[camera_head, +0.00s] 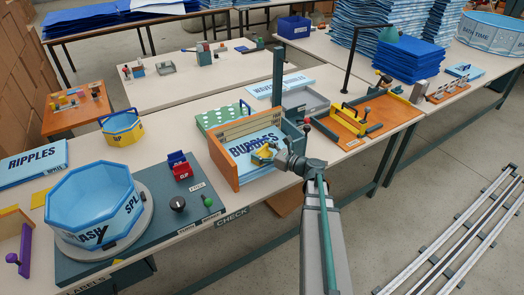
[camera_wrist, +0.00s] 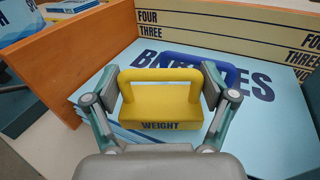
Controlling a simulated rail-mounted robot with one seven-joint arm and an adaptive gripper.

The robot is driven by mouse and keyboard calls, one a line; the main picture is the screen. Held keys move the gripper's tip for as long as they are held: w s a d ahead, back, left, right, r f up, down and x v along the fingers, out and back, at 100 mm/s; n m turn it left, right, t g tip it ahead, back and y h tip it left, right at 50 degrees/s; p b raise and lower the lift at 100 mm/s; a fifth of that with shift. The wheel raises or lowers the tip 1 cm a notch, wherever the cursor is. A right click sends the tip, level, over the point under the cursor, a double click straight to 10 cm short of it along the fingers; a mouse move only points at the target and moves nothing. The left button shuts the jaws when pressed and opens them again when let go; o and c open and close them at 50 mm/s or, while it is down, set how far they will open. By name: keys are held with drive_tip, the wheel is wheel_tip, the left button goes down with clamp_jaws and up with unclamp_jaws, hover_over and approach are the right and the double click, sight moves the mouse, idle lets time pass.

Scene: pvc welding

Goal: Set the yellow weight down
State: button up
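The yellow weight (camera_wrist: 160,115), a block with a looped handle marked WEIGHT, is between my gripper's fingers (camera_wrist: 160,92). The finger pads press on both sides of its handle. In the head view the yellow weight (camera_head: 262,157) shows at the end of my gripper (camera_head: 274,152), over the blue BUBBLES sheets (camera_head: 243,165). The sheets (camera_wrist: 100,62) lie stacked below it in the wrist view. A blue handled piece (camera_wrist: 225,70) stands on the sheets just behind the weight. I cannot tell whether the yellow weight's underside touches the sheets.
An orange side wall (camera_wrist: 75,55) and a cream back board (camera_wrist: 225,32) marked THREE and FOUR bound the sheets. A teal post (camera_head: 278,75) rises behind. An orange tray (camera_head: 350,125) lies to the right; red and blue holders (camera_head: 180,167) stand left.

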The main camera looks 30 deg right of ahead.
drive_tip(key=shift+o, duration=1.2)
drive_tip(key=shift+r, duration=0.2)
drive_tip(key=shift+s+d+f, duration=0.1)
drive_tip(key=shift+s+d, duration=0.05)
drive_tip(key=shift+s, duration=0.15)
drive_tip(key=b+v, duration=0.2)
drive_tip(key=v, duration=0.9)
drive_tip(key=shift+s, duration=0.2)
drive_tip(key=shift+d, duration=0.1)
